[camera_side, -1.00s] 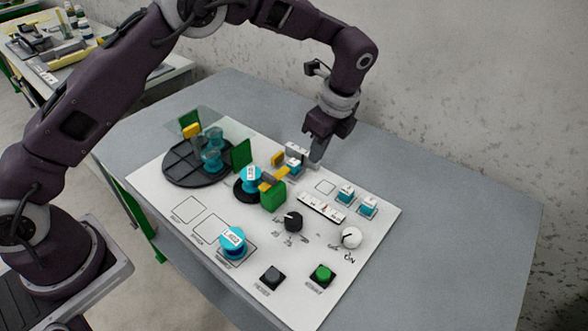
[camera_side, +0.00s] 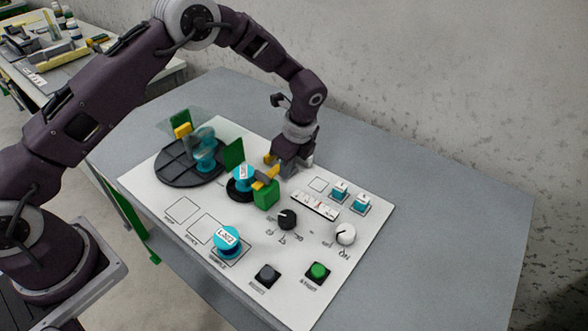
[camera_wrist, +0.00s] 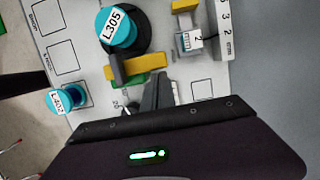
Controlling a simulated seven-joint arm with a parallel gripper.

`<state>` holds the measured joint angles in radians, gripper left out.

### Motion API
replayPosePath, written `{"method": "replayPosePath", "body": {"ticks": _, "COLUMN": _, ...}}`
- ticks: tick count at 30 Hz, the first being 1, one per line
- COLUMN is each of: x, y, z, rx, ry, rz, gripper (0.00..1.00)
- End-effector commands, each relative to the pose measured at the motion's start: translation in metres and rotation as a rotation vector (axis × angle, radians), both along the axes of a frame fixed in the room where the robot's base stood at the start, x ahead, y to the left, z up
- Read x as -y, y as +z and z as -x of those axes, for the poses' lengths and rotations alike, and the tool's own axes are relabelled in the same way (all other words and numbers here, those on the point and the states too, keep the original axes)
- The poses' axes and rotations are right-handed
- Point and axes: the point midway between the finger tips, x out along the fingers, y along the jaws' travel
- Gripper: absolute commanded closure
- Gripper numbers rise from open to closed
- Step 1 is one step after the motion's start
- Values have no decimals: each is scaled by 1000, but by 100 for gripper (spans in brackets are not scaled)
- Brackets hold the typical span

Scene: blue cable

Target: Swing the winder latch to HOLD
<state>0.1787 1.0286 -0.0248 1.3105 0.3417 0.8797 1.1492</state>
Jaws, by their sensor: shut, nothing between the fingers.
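The winder is a blue spool labelled L305 (camera_wrist: 118,27) on a round black base; the spool also shows in the side view (camera_side: 243,173). Beside it a yellow latch bar (camera_wrist: 146,62) lies across a green block (camera_side: 265,196), with a dark grey piece over its left end in the wrist view. The yellow bar also shows in the side view (camera_side: 267,178). No HOLD marking is readable. My gripper (camera_wrist: 158,79) is shut and empty, its fingertips just beside the bar's lower edge in the wrist view; I cannot tell whether they touch. In the side view my gripper (camera_side: 289,174) hides part of the panel behind the latch.
A small grey block with a yellow top (camera_wrist: 186,8) stands right of the fingers. A black turntable (camera_side: 190,167) stands left, with green plates.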

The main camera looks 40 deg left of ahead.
Motion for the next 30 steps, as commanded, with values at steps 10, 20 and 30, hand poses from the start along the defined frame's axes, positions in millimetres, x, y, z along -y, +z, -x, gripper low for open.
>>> {"method": "replayPosePath", "body": {"ticks": 10, "x": 0, "y": 0, "z": 0, "rx": 0, "ry": 4, "rz": 0, "gripper": 100}}
{"method": "replayPosePath", "body": {"ticks": 20, "x": -4, "y": 0, "z": -2, "rx": 0, "ry": 67, "rz": -1, "gripper": 100}}
{"method": "replayPosePath", "body": {"ticks": 30, "x": -11, "y": 0, "z": -5, "rx": 0, "ry": 179, "rz": -1, "gripper": 100}}
